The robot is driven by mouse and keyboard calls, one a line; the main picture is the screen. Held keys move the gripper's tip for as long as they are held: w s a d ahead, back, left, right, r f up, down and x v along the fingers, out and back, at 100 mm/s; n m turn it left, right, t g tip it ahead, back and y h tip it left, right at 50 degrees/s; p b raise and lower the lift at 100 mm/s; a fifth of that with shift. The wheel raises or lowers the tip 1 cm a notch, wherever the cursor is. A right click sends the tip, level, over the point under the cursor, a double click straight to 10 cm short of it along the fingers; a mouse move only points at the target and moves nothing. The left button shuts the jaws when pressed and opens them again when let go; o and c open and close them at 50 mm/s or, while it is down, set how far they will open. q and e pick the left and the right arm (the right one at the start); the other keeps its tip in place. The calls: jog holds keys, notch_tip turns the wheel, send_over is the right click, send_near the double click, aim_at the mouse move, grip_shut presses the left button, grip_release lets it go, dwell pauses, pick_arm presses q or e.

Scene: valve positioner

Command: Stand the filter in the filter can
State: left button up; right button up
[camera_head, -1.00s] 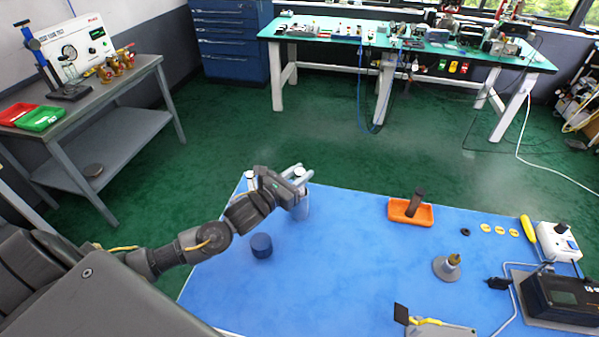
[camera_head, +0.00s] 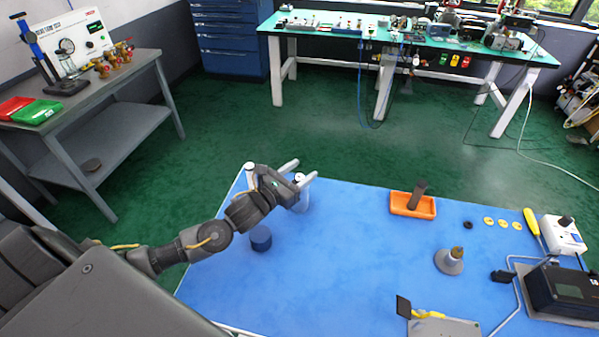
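My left gripper (camera_head: 298,173) is over the far left part of the blue mat, with its two pale fingers apart. A pale grey cylinder with a white top (camera_head: 301,200) stands right at the fingers, partly hidden by them; I cannot tell whether they touch it. A dark brown cylinder (camera_head: 417,194), which looks like the filter, leans in an orange tray (camera_head: 400,211) farther right. A short dark blue cylinder (camera_head: 260,239) stands below the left wrist. I cannot tell for certain which cylinder is the filter can. My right gripper is not in view.
A grey cone with a brass tip (camera_head: 449,261), a black ring (camera_head: 468,225), several yellow discs (camera_head: 502,223), a yellow-handled tool (camera_head: 531,221), a white box (camera_head: 562,236) and a black device (camera_head: 565,290) occupy the right side. The mat's middle (camera_head: 340,260) is clear.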

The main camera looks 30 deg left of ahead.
pick_arm(q)
jog(key=b+v, duration=0.2)
jog(key=v, duration=0.9)
jog(key=shift+b, duration=0.4)
jog(key=shift+w, duration=0.1)
dwell(0.5)
